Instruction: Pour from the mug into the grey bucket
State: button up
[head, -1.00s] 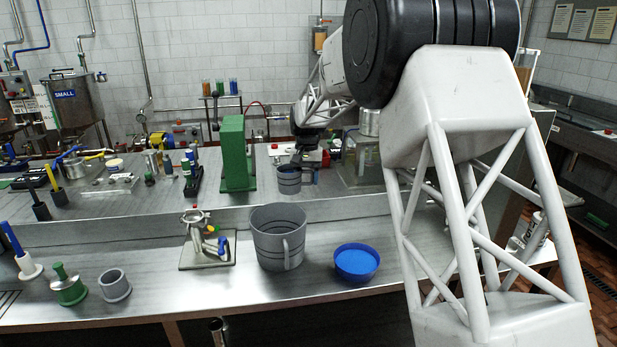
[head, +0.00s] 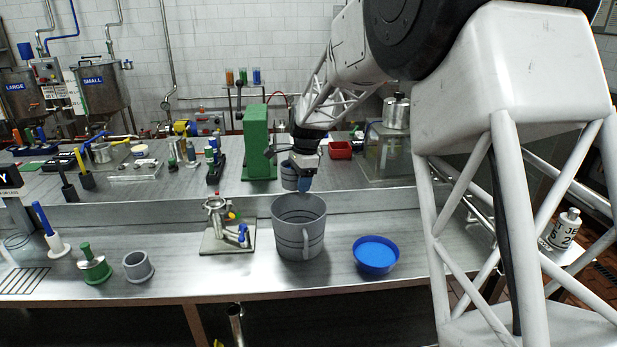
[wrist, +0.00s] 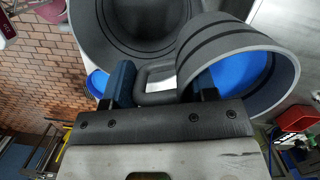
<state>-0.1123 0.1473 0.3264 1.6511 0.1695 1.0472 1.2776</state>
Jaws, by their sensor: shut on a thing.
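The grey mug (head: 290,177) with dark bands is held by my gripper (head: 306,182) just above the back rim of the grey bucket. In the wrist view my gripper (wrist: 160,88) has its blue fingertips shut on the handle of the mug (wrist: 278,100). Blue contents (wrist: 232,82) show inside the mug. The grey bucket (head: 298,240) stands upright on the lower bench, with its handle facing the front right. Its open mouth also shows in the wrist view (wrist: 130,25), beyond the gripper. The inside of the bucket looks dark and empty there.
A blue bowl with blue contents (head: 375,254) stands right of the bucket. A metal valve stand (head: 228,230) is close on the left. A tall green block (head: 259,143) and a clear box (head: 388,155) stand on the raised bench behind. The bench front edge is close.

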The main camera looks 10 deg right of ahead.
aim_at(289, 186)
jog(key=s+a+m, duration=0.1)
jog(key=a+m, duration=0.1)
jog(key=m, duration=0.1)
jog(key=s+a+m, duration=0.1)
jog(key=shift+s+a+f+m+t, duration=0.2)
jog(key=shift+s+a+m+t, duration=0.1)
jog(key=shift+s+m, duration=0.1)
jog(key=s+a+m, duration=0.2)
jog(key=m, duration=0.1)
jog(key=s+a+m, duration=0.1)
jog(key=m, duration=0.1)
jog(key=shift+a+f+t, duration=0.15)
jog(key=shift+f+t, duration=0.1)
jog(key=shift+t, duration=0.15)
jog(key=shift+r+m+y, duration=0.1)
jog(key=shift+m+y, duration=0.2)
jog(key=t+y, duration=0.2)
jog(key=r+t+y, duration=0.1)
jog(key=y, duration=0.1)
jog(key=shift+w+a, duration=0.25)
jog(key=shift+a, duration=0.05)
jog(key=shift+t+y, duration=0.5)
jog(key=shift+y, duration=0.5)
